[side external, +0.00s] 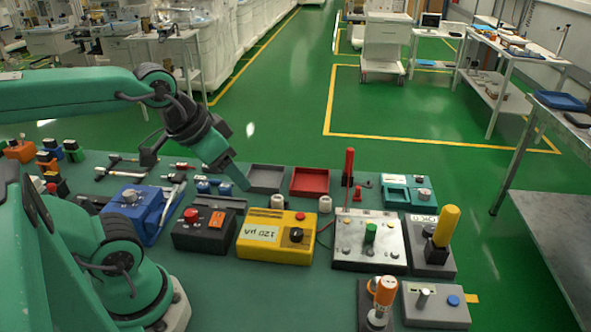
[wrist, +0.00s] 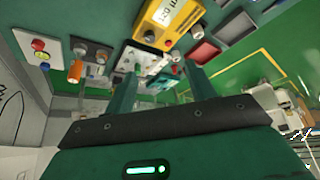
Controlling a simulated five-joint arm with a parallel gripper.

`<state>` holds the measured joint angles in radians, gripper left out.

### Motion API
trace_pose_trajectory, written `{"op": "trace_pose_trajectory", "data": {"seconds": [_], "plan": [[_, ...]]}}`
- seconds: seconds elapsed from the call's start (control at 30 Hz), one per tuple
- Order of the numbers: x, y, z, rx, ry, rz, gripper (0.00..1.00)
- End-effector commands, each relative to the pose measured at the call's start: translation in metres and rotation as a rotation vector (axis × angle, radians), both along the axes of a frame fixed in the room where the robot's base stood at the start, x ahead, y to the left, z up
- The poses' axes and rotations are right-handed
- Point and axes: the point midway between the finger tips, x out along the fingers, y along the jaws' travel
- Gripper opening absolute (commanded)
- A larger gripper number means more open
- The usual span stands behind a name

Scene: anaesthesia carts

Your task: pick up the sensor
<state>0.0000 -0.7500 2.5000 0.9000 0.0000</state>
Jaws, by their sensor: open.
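I cannot tell for certain which item is the sensor. Small white cylinders stand on the green bench behind the yellow meter box: one (side external: 277,201) at its back edge and one (side external: 325,203) to its right. A pale cylinder (wrist: 197,32) also shows beside the yellow box in the wrist view. My gripper (side external: 243,182) hangs above the bench, tilted down, near the grey tray. In the wrist view its two green fingers (wrist: 160,88) are apart, with nothing seen held between them.
The yellow meter box (side external: 270,250) stands mid-bench, with a black box (side external: 203,238) and blue box (side external: 140,220) to its left. The grey tray (side external: 267,190) and red tray (side external: 310,193) lie behind. A tall yellow-handled device (side external: 443,232) stands right.

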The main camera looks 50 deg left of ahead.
Motion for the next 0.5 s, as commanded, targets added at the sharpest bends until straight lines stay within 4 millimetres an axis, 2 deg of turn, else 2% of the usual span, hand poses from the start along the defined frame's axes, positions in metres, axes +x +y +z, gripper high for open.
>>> {"op": "trace_pose_trajectory", "data": {"seconds": [0.27,0.5], "plan": [[0.001,0.001,0.000,-0.001,0.003,0.003,0.55],[0.015,0.005,-0.001,-0.010,0.041,0.039,0.55]]}}
